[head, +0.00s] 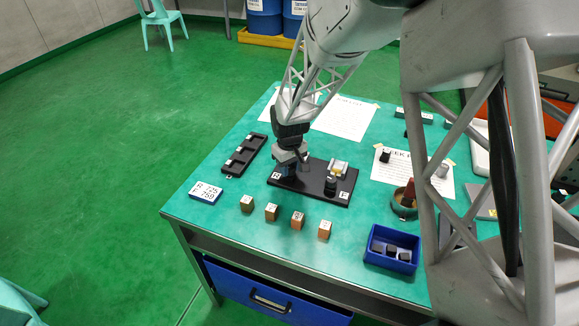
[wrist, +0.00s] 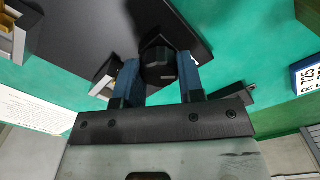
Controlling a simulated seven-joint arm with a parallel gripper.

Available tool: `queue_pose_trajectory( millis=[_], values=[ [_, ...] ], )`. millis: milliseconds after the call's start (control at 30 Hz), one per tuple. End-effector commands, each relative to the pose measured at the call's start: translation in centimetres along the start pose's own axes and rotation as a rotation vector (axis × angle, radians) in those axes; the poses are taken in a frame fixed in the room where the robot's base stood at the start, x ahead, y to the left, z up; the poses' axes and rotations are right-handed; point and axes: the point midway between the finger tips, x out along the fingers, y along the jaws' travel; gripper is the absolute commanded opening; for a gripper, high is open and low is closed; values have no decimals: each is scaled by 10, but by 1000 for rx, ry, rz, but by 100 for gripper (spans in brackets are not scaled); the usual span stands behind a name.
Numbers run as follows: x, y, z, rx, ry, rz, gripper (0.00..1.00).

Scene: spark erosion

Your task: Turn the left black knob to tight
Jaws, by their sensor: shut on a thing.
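The black board (head: 312,183) lies on the green table, with small white letter labels at its front corners. The left black knob (wrist: 158,60) sits between the blue fingers of my gripper (wrist: 160,82) in the wrist view. My gripper is shut on it, one finger on each side. In the head view my gripper (head: 287,168) points down over the left end of the board and mostly hides that knob. The right black knob (head: 330,186) stands upright on the board, apart from my gripper. The way the left knob is turned cannot be read.
A white-and-yellow piece (head: 338,167) sits at the board's back right. Several wooden cubes (head: 271,212) stand in front. A black tray (head: 243,155) and white sign (head: 205,193) lie left. A blue bin (head: 392,249), a round green pot (head: 404,204) and paper sheets (head: 345,118) are around.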

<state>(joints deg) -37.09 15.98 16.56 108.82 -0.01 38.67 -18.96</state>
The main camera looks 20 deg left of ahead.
Motion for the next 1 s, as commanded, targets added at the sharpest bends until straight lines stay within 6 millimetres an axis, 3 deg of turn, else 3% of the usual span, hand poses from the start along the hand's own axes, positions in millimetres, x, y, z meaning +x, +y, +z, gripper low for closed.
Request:
queue_pose_trajectory(
  millis=[1000],
  values=[
    [-1,1,0,922,2,0,12]
  ],
)
